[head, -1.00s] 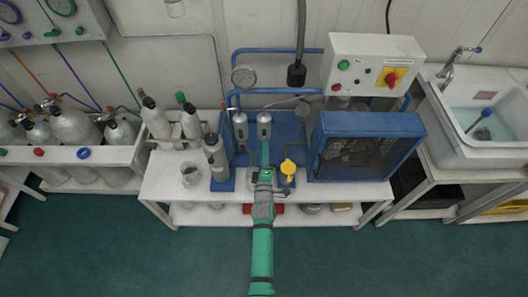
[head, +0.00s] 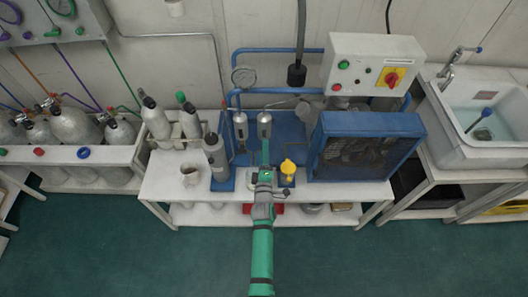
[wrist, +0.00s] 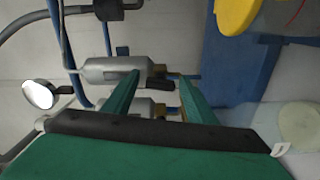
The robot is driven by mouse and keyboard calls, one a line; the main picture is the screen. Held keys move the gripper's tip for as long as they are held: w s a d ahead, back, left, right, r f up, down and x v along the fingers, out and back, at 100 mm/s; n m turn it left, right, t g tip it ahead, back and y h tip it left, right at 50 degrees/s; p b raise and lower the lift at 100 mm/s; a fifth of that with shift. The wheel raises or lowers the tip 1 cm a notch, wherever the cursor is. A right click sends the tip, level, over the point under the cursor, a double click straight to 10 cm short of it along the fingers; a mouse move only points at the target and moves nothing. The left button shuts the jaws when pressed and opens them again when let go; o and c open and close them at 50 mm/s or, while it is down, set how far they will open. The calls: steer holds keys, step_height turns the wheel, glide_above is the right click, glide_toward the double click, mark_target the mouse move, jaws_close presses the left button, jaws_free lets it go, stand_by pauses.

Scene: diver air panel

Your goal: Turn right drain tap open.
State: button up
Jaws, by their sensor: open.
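Two small grey filter cylinders stand at the back of the blue base, and the right one (head: 264,124) is straight ahead of my gripper (head: 265,150). In the wrist view, turned on its side, the right cylinder (wrist: 112,70) ends in a brass fitting with a black lever, the right drain tap (wrist: 160,85). My gripper (wrist: 160,77) is open, its two green fingers on either side of the lever in the picture. Contact cannot be told. The left cylinder (wrist: 125,108) is partly behind a finger. In the head view my gripper hides the right tap.
A yellow round-topped part (head: 288,167) stands close to the right of my gripper, with the blue fan housing (head: 365,140) beyond it. A tall grey cylinder (head: 215,155) and a mug (head: 190,174) are to the left on the white bench (head: 160,190).

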steer(key=s, duration=1)
steer(key=shift+s, duration=0.3)
